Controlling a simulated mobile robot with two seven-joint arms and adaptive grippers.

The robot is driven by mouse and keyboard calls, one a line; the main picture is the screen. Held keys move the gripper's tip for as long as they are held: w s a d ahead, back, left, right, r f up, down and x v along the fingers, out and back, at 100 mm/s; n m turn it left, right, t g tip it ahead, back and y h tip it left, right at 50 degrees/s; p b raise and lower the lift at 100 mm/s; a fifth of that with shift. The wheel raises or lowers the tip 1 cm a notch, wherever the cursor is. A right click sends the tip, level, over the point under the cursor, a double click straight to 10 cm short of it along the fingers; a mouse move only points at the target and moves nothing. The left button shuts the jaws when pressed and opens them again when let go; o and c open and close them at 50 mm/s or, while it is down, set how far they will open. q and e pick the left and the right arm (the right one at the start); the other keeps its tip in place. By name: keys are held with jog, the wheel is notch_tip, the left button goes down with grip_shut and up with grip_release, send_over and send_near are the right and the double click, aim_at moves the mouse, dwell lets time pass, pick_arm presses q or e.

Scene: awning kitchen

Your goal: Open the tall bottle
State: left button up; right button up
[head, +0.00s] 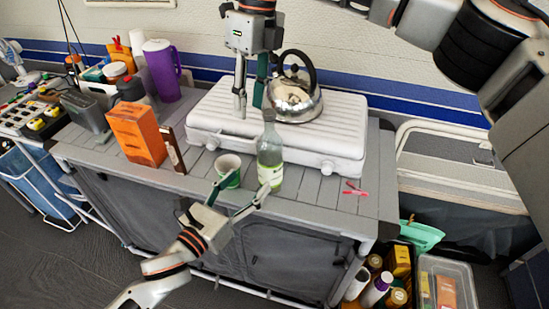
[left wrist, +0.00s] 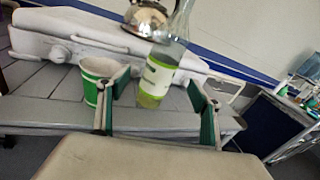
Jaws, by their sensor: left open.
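The tall bottle (head: 270,158), clear with a green-and-white label, stands upright on the grey counter. In the left wrist view the bottle (left wrist: 160,75) appears between the fingers, beyond their tips; its top is cut off. My left gripper (head: 246,186) is open and empty, low in front of the bottle. In the left wrist view its fingers (left wrist: 157,100) are spread, the left one overlapping the cup. My right gripper (head: 251,106) points down from above, near the bottle's top and slightly left of it. Its fingers are apart with nothing visible between them.
A white-and-green cup (head: 229,164) stands just left of the bottle. Behind are a white closed stove (head: 335,132) and a steel kettle (head: 295,98). An orange box (head: 137,135) stands left. A small red item (head: 354,189) lies right on otherwise clear counter.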

aim_at(263, 165)
pick_arm(q)
jog(key=shift+w+d+r+m, duration=0.4)
jog(key=shift+d+r+m, duration=0.15)
jog(key=shift+m, duration=0.35)
pick_arm(e)
jog(key=shift+m+t+h, duration=0.5)
jog(key=shift+t+h, duration=0.1)
jog(key=shift+h, duration=0.1)
jog(key=d+r, duration=0.1)
jog(key=w+d+r, duration=0.1)
jog(key=r, duration=0.1)
jog(key=w+d+r, duration=0.1)
jog(key=d, duration=0.1)
jog(key=shift+w+r, duration=0.25)
jog(key=shift+r, duration=0.15)
pick_arm(q)
jog(key=shift+w+d+r, duration=0.1)
jog(key=shift+w, duration=0.15)
jog(key=shift+h, duration=0.4)
jog(key=shift+x, duration=3.5)
